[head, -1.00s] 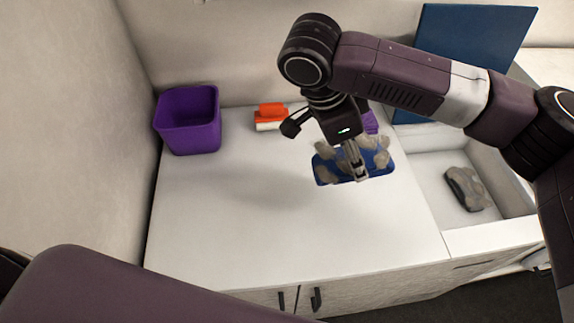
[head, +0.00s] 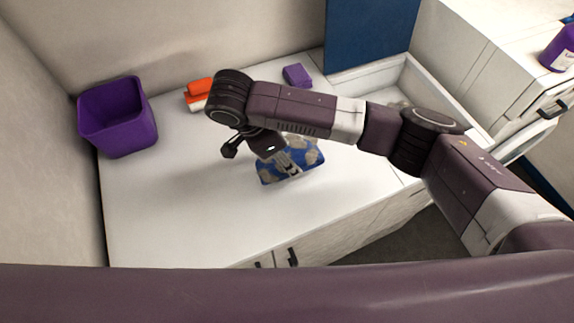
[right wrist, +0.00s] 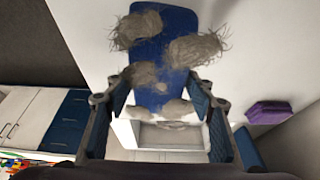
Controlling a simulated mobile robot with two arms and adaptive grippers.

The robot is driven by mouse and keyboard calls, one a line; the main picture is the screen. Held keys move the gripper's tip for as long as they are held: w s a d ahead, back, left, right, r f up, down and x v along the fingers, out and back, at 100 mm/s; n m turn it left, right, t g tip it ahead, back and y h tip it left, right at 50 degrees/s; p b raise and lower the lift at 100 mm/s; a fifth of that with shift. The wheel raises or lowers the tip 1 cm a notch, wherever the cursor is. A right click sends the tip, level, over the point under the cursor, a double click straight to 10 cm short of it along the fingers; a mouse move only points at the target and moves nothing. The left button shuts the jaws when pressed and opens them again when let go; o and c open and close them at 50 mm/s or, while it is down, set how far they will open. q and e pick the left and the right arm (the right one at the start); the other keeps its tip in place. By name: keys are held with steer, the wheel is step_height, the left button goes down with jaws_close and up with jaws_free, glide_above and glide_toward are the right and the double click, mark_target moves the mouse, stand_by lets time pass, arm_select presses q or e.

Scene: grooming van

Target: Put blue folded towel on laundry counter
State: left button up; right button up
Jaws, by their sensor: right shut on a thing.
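The blue folded towel (head: 295,168), with several grey clumps of hair on it, is in my right gripper (head: 286,166), over the white counter (head: 180,215). In the right wrist view, the towel (right wrist: 178,22) lies between and beyond the fingers of the gripper (right wrist: 160,100), which is shut on it. The arm hides part of the towel in the head view. I cannot tell whether it touches the counter. My left gripper is not in view.
A purple bin (head: 118,118) stands at the counter's left. An orange-and-white item (head: 198,93) and a purple folded item (head: 297,75) lie at the back. A recessed white basin (head: 385,82) is at right, beside a blue panel (head: 368,32). A purple bottle (head: 560,47) stands far right. The front left counter is clear.

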steer(key=shift+f, duration=2.15)
steer(key=o, duration=1.1)
steer(key=shift+f, duration=0.1)
steer(key=shift+a+r, duration=0.1)
steer(key=shift+r, duration=0.2)
steer(key=p+v, duration=0.1)
steer(key=v, duration=1)
steer(key=shift+a+r, duration=0.15)
steer(key=shift+r, duration=0.15)
